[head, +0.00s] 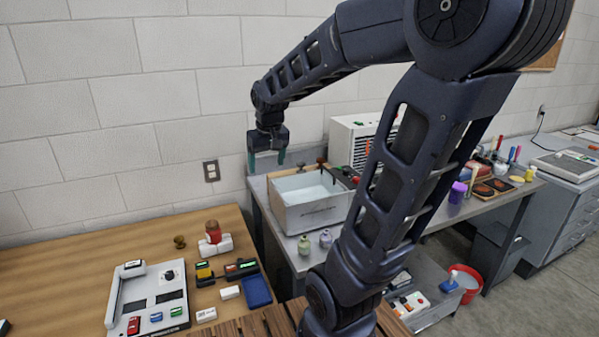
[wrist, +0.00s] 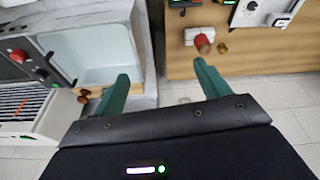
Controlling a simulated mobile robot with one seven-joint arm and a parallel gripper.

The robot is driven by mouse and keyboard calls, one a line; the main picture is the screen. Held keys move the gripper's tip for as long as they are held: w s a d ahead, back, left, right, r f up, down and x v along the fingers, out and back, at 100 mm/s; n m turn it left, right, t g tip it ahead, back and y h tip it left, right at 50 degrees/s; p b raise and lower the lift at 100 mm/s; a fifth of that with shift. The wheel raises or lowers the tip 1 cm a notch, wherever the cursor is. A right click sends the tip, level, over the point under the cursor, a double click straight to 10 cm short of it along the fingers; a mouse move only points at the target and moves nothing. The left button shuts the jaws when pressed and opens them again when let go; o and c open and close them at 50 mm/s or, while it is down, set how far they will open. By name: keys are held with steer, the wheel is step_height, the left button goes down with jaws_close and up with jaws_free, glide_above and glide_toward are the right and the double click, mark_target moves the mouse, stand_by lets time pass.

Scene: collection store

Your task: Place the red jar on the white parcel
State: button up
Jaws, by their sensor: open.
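The red jar (head: 213,230) stands upright on the white parcel (head: 216,246) on the wooden table, towards its back right part. In the wrist view the red jar (wrist: 203,43) shows with the white parcel (wrist: 200,35) under or behind it. My gripper (head: 267,160) is raised in the air near the wall, to the right of the jar and well above it. Its green fingers are apart with nothing between them, as the wrist view shows (wrist: 163,85).
A small brown object (head: 180,241) stands left of the parcel. A panel device (head: 150,295) and several small boxes lie in front. A blue tray (head: 257,291) is at the table's right. A water-filled basin (head: 312,215) stands on the grey bench beyond a gap.

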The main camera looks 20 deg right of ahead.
steer(key=s+d+m, duration=0.1)
steer(key=s+d, duration=0.1)
steer(key=s, duration=0.4)
steer(key=s+d+r+t, duration=0.1)
steer(key=s+d, duration=0.2)
steer(key=s, duration=0.4)
steer(key=shift+r+m+t, duration=0.3)
steer(key=shift+m, duration=0.1)
